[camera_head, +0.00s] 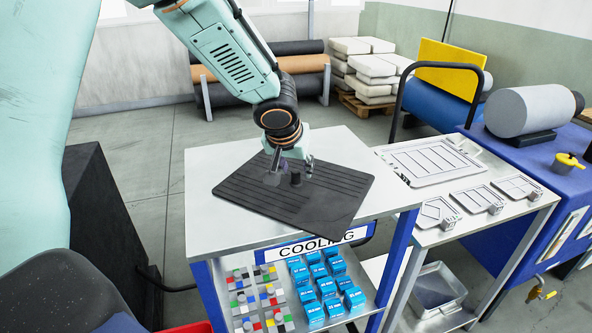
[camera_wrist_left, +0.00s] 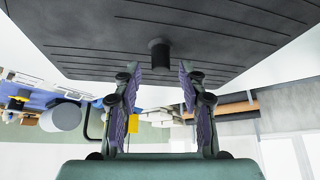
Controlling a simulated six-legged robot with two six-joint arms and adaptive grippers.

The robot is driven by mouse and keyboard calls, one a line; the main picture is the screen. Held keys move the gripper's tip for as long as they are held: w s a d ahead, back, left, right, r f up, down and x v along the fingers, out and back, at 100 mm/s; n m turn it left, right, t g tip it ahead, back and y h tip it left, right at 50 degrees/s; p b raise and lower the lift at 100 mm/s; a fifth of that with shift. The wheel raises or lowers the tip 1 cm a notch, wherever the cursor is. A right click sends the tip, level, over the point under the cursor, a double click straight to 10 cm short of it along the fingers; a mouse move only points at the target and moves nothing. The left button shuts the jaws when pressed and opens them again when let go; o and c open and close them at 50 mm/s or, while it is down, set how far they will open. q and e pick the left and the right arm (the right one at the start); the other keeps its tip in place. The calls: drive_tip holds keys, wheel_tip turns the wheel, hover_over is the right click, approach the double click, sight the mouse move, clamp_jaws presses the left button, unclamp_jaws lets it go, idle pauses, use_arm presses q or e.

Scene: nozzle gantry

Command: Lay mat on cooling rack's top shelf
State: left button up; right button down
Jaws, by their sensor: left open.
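The mat (camera_head: 245,195) is a dark grey ribbed sheet with a short black knob (camera_head: 296,179) on top. In the head view it appears over the white top shelf (camera_head: 220,160) of the cooling rack, turned askew, its near corner reaching past the shelf's front edge. I cannot tell whether it lies fully flat. My left gripper (camera_head: 290,173) is open just above the mat at the knob. In the left wrist view, the knob (camera_wrist_left: 160,55) shows between and just beyond the open fingertips (camera_wrist_left: 160,72), with no visible grip. My right gripper is not in view.
Below the top are blue boxes (camera_head: 325,285) and small coloured blocks (camera_head: 260,298) behind the "COOLING" sign (camera_head: 315,245). At right, a side table holds a large tray (camera_head: 430,160) and small trays. A blue machine with a grey roller (camera_head: 530,110) stands beyond.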

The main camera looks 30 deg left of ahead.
use_arm(q)
drive_tip(key=v, duration=1)
drive_tip(key=shift+p, duration=0.35)
drive_tip(key=shift+s+d+f, duration=0.1)
drive_tip(key=shift+f, duration=0.05)
